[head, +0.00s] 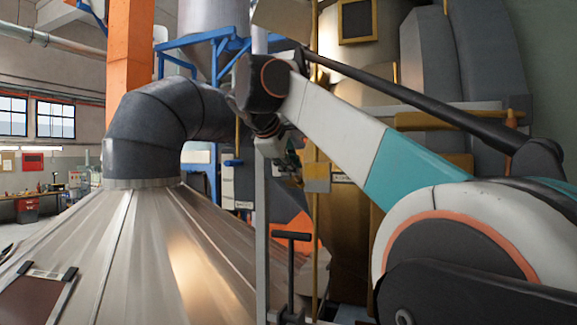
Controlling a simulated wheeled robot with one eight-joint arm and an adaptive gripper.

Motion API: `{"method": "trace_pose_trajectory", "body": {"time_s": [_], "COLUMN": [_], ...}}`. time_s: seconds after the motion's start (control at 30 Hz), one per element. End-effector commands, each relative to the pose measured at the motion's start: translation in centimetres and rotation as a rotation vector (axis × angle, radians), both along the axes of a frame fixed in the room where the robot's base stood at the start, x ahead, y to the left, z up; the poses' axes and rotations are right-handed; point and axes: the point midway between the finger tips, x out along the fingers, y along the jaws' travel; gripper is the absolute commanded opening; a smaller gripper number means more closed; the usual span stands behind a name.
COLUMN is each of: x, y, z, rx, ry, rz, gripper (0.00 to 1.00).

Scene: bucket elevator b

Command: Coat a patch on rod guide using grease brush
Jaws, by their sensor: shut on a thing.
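My gripper (288,168) is small and dark in the head view, below my wrist near the middle of the picture. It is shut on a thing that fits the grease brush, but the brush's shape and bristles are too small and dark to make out. Just right of my gripper is a grey and yellow block (317,178) on a thin yellow upright rod (315,235); it may be the rod guide. I cannot tell whether the brush touches it, and no grease patch can be made out.
A large ribbed metal cone (150,255) fills the lower left, with a dark bent duct (150,115) rising from it. A grey upright post (262,235) and a black T-handle (291,238) stand below my gripper. A brass-coloured tank (350,225) stands behind.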

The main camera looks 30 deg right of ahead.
Motion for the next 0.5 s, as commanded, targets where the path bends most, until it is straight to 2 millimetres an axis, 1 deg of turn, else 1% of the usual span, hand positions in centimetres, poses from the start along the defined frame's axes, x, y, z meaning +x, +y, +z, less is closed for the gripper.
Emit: {"method": "trace_pose_trajectory", "body": {"time_s": [0.5], "x": [0.34], "y": [-0.44], "z": [0.06], "rx": [0.000], "ry": [0.000], "rz": [0.000], "gripper": [0.00]}}
